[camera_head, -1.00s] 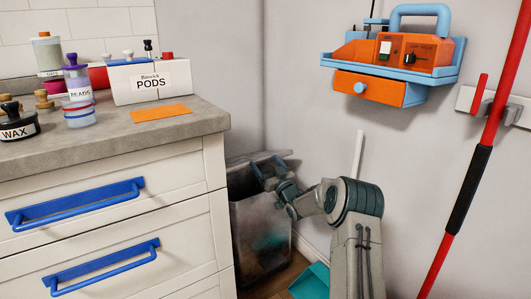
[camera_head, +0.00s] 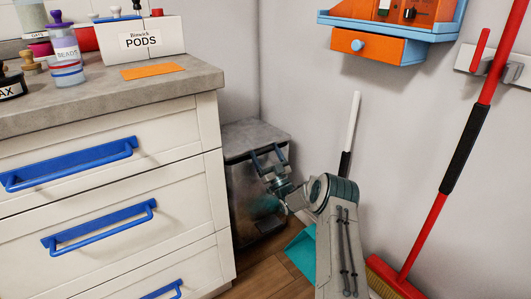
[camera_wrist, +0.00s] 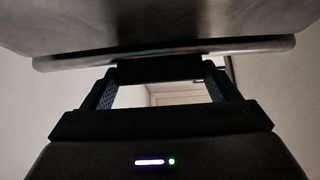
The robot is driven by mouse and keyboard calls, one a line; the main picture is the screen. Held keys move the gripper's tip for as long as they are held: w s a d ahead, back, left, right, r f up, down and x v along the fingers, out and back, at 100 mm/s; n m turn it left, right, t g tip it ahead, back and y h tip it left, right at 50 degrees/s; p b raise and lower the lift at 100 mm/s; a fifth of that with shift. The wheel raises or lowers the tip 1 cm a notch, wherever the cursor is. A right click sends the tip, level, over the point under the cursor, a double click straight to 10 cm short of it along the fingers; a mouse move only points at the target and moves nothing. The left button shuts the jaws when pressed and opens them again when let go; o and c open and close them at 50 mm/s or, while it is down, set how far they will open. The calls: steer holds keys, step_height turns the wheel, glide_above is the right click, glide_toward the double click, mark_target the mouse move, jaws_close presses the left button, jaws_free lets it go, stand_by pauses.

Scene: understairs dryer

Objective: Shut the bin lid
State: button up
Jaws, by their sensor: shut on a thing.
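The grey bin (camera_head: 246,190) stands in the corner to the right of the drawer cabinet. Its flat grey lid (camera_head: 252,134) lies across the top and looks level, with no clear gap at the rim. My gripper (camera_head: 268,153) is at the lid's front right edge, its fingers pointing toward the lid. In the wrist view the lid's edge (camera_wrist: 60,62) crosses above my gripper (camera_wrist: 160,70). A dark block between the fingertips meets the lid's edge, and the jaws are shut on it. The fingers hide part of the bin's front edge.
The cabinet (camera_head: 110,190) with blue handles stands close on the bin's left. A teal dustpan (camera_head: 301,252) is on the floor by the bin. A red broom (camera_head: 440,205) leans at the right. An orange and blue unit (camera_head: 375,47) hangs on the wall.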

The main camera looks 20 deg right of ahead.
steer(key=shift+r, duration=0.15)
steer(key=o, duration=1.3)
steer(key=p+v, duration=0.4)
steer(key=v, duration=1)
steer(key=shift+w+d, duration=0.1)
steer(key=b+x, duration=0.4)
steer(key=x, duration=1)
